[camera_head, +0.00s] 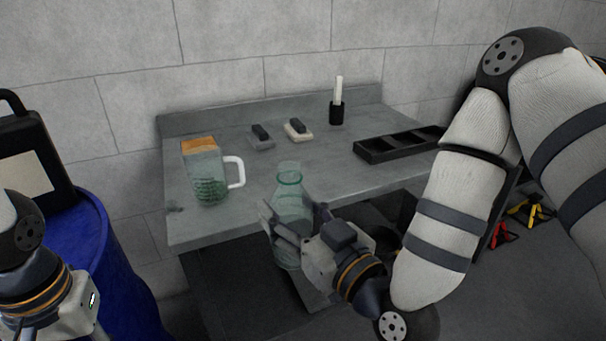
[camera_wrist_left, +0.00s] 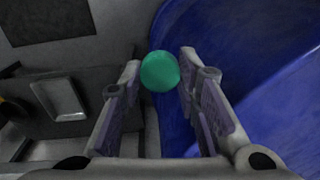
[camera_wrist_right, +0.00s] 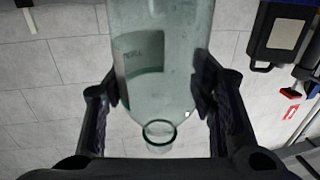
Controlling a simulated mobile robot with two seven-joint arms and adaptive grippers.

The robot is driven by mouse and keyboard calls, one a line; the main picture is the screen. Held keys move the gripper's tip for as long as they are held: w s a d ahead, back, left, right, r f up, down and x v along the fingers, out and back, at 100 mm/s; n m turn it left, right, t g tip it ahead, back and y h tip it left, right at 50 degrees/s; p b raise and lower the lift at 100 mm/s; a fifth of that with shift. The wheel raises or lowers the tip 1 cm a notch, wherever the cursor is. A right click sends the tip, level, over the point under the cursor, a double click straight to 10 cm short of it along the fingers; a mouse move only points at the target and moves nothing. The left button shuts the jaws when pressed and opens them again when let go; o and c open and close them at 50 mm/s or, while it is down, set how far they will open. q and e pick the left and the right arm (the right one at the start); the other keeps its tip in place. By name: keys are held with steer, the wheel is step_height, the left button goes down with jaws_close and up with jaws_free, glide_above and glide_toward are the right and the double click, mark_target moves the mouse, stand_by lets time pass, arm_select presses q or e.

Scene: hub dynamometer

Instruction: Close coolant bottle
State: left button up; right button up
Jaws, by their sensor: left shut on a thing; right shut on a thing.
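The coolant bottle (camera_head: 290,192) is clear, greenish and upright in the head view, in front of the table's edge. Its mouth is open, with no cap on it. My right gripper (camera_head: 292,222) is shut on the bottle's body. The right wrist view shows the bottle (camera_wrist_right: 170,85) between both fingers, with a pale label and its round neck. My left gripper (camera_wrist_left: 159,62) is shut on a round green cap (camera_wrist_left: 159,72) at its fingertips. In the head view only the body of my left gripper shows at the lower left, well apart from the bottle.
A grey table (camera_head: 290,155) carries a jug (camera_head: 205,170) with a white handle, two small blocks, a black holder (camera_head: 336,113) with white sticks and a black compartment tray (camera_head: 400,143). A blue drum (camera_head: 95,250) with a black canister (camera_head: 30,160) stands at left.

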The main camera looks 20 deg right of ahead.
steer(key=s+a+f+n+g+y, duration=0.3)
steer(key=s+a+f+n+y, duration=0.1)
steer(key=a+f+y, duration=0.3)
steer(key=shift+s+a+f+n+g, duration=0.15)
steer(key=shift+a+f+n+g, duration=0.15)
steer(key=shift+a+n, duration=0.2)
arm_select(q)
steer(key=w+d+r+m, duration=0.1)
steer(key=w+d+r, duration=0.1)
steer(key=d+r, duration=0.7)
steer(key=w+d+r+m+h, duration=0.1)
steer(key=w+d+r+m, duration=0.1)
steer(key=d+r, duration=0.7)
steer(key=w+d, duration=0.1)
steer(key=d, duration=0.3)
steer(key=shift+w+d+m, duration=0.15)
steer(key=shift+d+m, duration=0.05)
steer(key=shift+m, duration=0.1)
steer(key=shift+f, duration=2.05)
